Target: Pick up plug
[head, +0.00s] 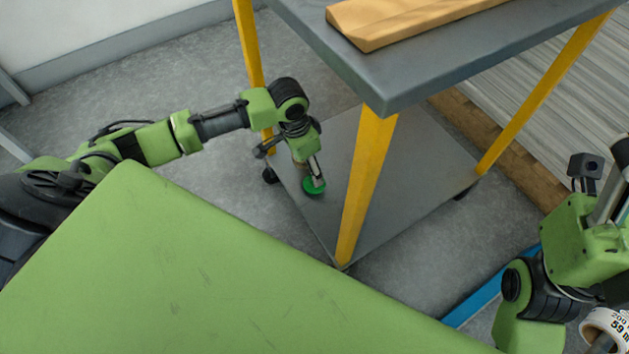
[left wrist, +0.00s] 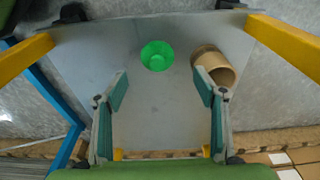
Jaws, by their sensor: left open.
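The plug, a round bright green cup-like piece (head: 314,187), is at the cart's lower shelf (head: 402,205). In the left wrist view the plug (left wrist: 157,56) shows beyond my fingertips, roughly between their lines. My left gripper (head: 312,172) points down over the lower shelf, close to the plug. Its two fingers are apart in the left wrist view (left wrist: 162,88), with nothing held between them. Part of my right arm shows at the right edge of the head view; its fingers are not clearly visible.
A brown cardboard tube (left wrist: 214,66) is right of the plug in the left wrist view. Yellow cart legs (head: 367,185) and the grey upper top (head: 385,80), bearing a wooden piece (head: 395,20), stand close by. A labelled roll (head: 606,328) shows at the lower right.

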